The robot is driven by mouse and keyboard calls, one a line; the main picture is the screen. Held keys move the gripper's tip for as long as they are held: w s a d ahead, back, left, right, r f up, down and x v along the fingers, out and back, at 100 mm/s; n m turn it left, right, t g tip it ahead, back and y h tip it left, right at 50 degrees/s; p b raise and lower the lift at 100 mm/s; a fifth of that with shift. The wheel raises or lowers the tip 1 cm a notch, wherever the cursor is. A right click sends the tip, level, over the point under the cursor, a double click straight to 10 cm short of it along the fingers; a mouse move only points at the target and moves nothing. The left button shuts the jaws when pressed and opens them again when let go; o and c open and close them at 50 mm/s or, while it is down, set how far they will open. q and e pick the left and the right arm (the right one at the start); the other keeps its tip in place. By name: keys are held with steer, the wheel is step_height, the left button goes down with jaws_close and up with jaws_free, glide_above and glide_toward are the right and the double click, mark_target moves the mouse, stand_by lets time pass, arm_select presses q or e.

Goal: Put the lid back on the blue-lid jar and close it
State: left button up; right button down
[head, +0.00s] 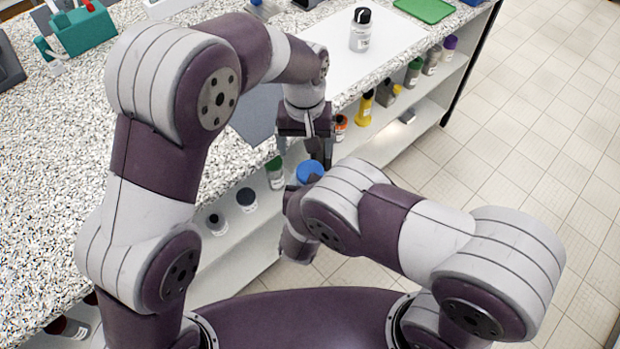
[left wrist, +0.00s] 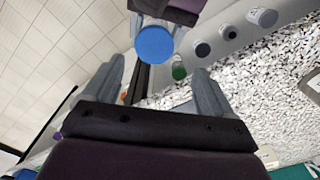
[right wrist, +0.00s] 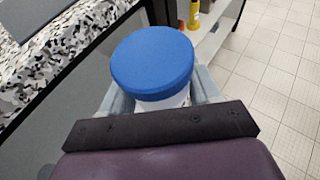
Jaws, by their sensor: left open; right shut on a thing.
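The blue lid (head: 310,171) sits on top of the jar, and fills the middle of the right wrist view (right wrist: 152,62). The pale jar body (right wrist: 165,102) shows just under the lid. I cannot tell whether the lid is fully tightened. My right gripper (right wrist: 160,95) is shut around the jar body, holding it upright in front of the counter. My left gripper (head: 306,150) is open and empty, above the lid. In the left wrist view the lid (left wrist: 154,44) lies beyond the two spread fingers (left wrist: 162,78), apart from them.
The speckled counter (head: 60,180) is on the left, with shelves of several jars (head: 246,198) below its edge. A jar with a black lid (head: 361,30) stands on a white sheet on the counter. A teal rack (head: 85,30) is at the back left. Tiled floor (head: 540,120) is open on the right.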

mark_target(310, 170)
arm_select(q)
steer(key=shift+d, duration=0.45)
steer(key=shift+f, duration=4.05)
steer(key=c, duration=1.1)
steer(key=o, duration=1.2)
steer(key=shift+a, duration=0.1)
